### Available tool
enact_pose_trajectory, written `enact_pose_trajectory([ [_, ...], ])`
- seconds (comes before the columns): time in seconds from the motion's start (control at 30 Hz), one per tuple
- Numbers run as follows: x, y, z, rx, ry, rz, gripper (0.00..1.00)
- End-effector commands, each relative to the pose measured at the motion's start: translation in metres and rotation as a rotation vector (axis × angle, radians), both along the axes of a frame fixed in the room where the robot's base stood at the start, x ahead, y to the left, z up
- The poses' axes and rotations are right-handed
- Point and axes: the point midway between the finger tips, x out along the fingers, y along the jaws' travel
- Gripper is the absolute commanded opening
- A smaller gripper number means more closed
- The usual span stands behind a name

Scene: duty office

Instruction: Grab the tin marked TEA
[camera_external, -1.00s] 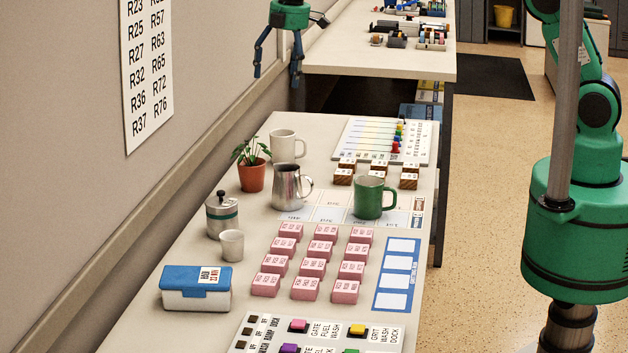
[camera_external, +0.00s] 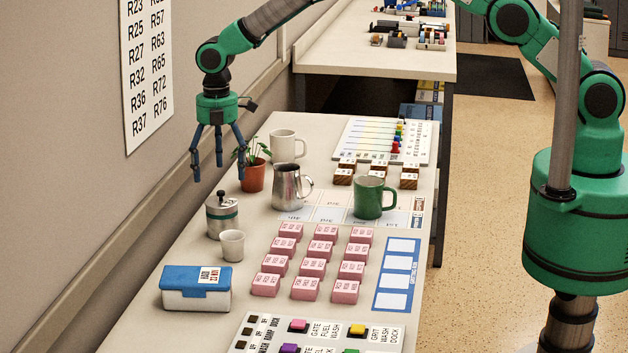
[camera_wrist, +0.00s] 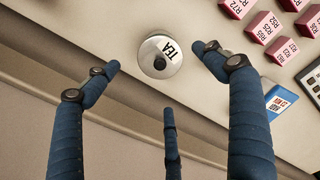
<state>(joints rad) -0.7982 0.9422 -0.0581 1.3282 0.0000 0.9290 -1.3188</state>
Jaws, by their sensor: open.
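The tea tin (camera_external: 222,214) is a small silver canister with a dark green band and a black knob, standing upright on the table near the wall. In the wrist view its round lid (camera_wrist: 160,57) shows the word TEA, with the black knob below the letters. My gripper (camera_external: 216,172) hangs above the table's wall-side edge, fingers pointing down, apart from the tin and higher than it. In the wrist view my gripper's blue fingers (camera_wrist: 160,85) are spread open and empty, with the lid between and beyond the two side fingertips.
A white cup (camera_external: 232,246) stands close in front of the tin. A potted plant (camera_external: 252,175), a metal jug (camera_external: 288,188) and a green mug (camera_external: 370,198) stand behind and right. A blue-lidded box (camera_external: 197,288) and several pink blocks (camera_external: 312,267) lie nearer.

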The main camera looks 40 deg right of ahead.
Motion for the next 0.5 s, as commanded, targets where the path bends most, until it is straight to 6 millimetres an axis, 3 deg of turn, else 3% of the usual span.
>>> enact_pose_trajectory([
  [0.5,-0.0003,0.0002,-0.0077,-0.001,0.002,0.002,0.84],
])
